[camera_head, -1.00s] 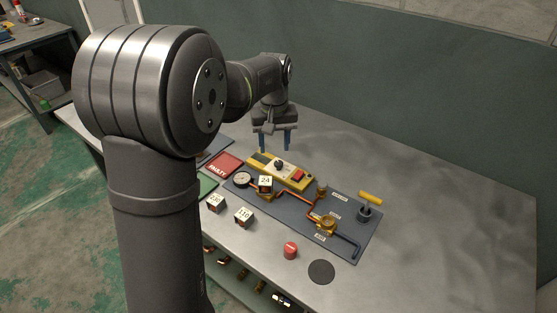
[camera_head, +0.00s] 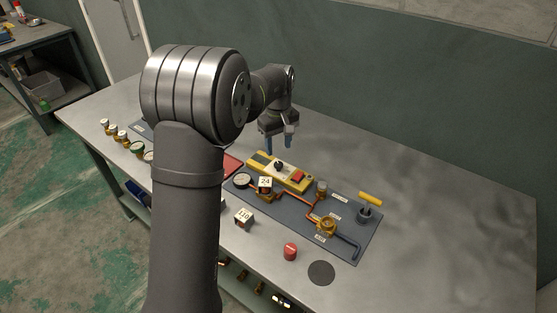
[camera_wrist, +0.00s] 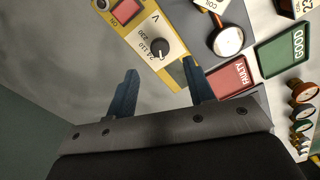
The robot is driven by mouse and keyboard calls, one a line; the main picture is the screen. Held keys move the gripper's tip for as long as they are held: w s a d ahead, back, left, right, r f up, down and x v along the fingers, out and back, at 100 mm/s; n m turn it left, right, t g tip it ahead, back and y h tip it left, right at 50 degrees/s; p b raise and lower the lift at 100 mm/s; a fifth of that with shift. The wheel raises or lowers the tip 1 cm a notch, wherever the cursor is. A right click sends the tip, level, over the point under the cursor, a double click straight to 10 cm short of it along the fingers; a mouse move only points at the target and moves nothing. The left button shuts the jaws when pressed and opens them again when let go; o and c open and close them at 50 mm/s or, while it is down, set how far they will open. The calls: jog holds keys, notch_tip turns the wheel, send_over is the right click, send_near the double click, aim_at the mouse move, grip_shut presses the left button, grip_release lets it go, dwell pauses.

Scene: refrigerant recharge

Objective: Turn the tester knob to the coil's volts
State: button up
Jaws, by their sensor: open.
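The coil (camera_head: 265,183), a block marked 24, sits on the brass piping just in front of the tester. My gripper (camera_head: 280,146) is open and empty, fingers down, above and behind the tester. In the wrist view its fingertips (camera_wrist: 160,70) are apart, with the tester beyond them.
A round gauge (camera_head: 242,181), a yellow T-handle (camera_head: 371,199) and brass fittings stand on the mat. A block marked 110 (camera_head: 243,218) and a red cap (camera_head: 290,251) are in front. Red FAULTY (camera_wrist: 231,78) and green GOOD trays (camera_wrist: 283,50) lie beside the tester. The table's right is clear.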

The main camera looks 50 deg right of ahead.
aim_at(278, 164)
notch_tip(278, 164, down, 7)
jog(key=shift+r, duration=0.15)
jog(key=c, duration=1)
